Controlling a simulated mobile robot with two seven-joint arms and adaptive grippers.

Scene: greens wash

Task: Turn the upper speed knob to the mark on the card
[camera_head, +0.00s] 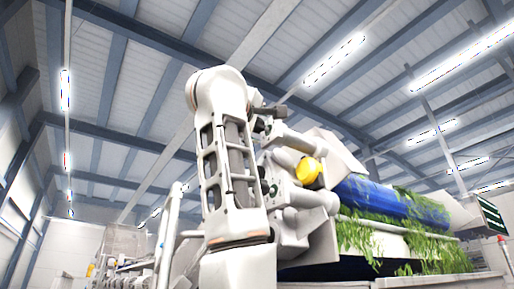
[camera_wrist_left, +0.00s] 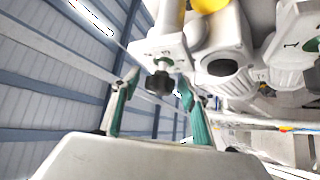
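A dark round knob (camera_wrist_left: 160,83) with a green ring behind it sits on a pale bracket in the left wrist view. I cannot tell whether it is the upper speed knob. My left gripper (camera_wrist_left: 157,80) is open, with its green-padded fingertips on either side of the knob and a gap visible to each. In the head view my left gripper (camera_head: 270,112) is small and dark beside the machine, partly hidden by my arm. No readable card mark shows. My right gripper is in neither view.
A yellow rounded part (camera_head: 308,170) and a blue roller (camera_head: 385,198) covered in leafy greens (camera_head: 360,237) belong to the machine on the right. A second pale plate (camera_wrist_left: 300,25) with a small mark stands right of the knob. The space above is free.

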